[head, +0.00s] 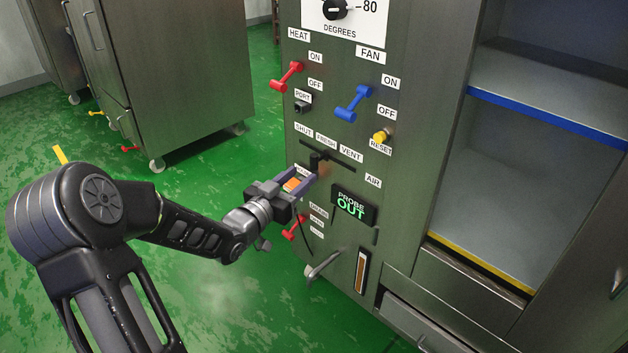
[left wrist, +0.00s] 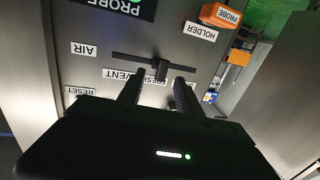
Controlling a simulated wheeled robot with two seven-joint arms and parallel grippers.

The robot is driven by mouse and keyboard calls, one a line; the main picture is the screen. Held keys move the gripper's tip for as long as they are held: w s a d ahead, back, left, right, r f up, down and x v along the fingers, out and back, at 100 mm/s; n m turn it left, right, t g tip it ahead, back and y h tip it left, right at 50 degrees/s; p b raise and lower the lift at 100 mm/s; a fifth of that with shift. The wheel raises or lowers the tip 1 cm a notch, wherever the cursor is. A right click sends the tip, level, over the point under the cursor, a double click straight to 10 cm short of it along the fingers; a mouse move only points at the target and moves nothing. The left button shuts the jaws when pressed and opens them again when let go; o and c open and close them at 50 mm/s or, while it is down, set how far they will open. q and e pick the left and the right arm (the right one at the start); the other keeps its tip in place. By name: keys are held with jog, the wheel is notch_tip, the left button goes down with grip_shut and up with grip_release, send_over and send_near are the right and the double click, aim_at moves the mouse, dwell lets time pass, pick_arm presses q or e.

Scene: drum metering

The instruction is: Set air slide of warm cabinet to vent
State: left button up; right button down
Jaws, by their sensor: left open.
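The air slide is a dark knob (head: 315,158) on a slot in the steel control panel, under the labels SHUT, FRESH and VENT (head: 350,155). In the left wrist view the knob (left wrist: 160,70) stands about mid-slot, by the partly hidden FRESH label; the VENT label (left wrist: 136,75) also shows there. My left gripper (head: 309,173) is open at the slide. In the left wrist view its two fingers (left wrist: 158,82) point at the panel, one towards each side of the knob; I cannot tell whether they touch it. My right gripper is not in view.
A red heat lever (head: 286,76), a blue fan lever (head: 353,103) and a yellow reset button (head: 381,137) sit above the slide. The orange probe (left wrist: 220,15) is close by. A display (head: 354,205) reads PROBE OUT. An open shelf compartment is at right; green floor lies left.

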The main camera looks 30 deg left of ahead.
aim_at(311, 162)
pick_arm(q)
jog(key=shift+s+a+r, duration=0.1)
jog(key=shift+a+r, duration=0.15)
jog(key=shift+r, duration=0.2)
jog(key=shift+w+f, duration=0.1)
jog(key=shift+w, duration=0.3)
jog(key=w, duration=0.2)
jog(key=w+b, duration=0.1)
jog(key=w, duration=0.1)
jog(key=w+b, duration=0.1)
jog(key=w, duration=0.2)
jog(key=shift+d, duration=0.25)
grip_shut()
dwell(0.8)
